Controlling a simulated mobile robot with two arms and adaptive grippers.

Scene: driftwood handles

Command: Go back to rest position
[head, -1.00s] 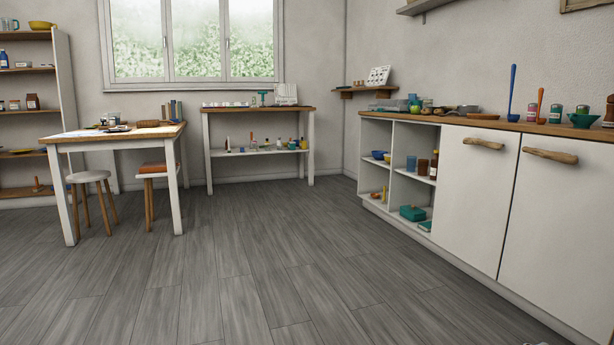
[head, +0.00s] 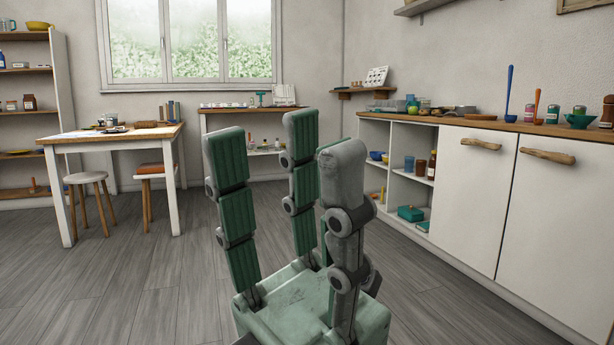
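My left gripper (head: 268,165) stands upright in the middle of the head view, close to the camera. Its grey-green fingers point up from a pale green palm and are spread apart. Nothing is between them. It is in front of the floor and hides part of the back shelf table and the left end of the cabinet. It appears well clear of the furniture. My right gripper is not in the head view.
A white cabinet (head: 475,218) with driftwood handles and open shelves runs along the right. A work table (head: 92,139) with two stools stands at the left. A narrow table (head: 224,111) is under the window. The grey floor (head: 130,285) between is clear.

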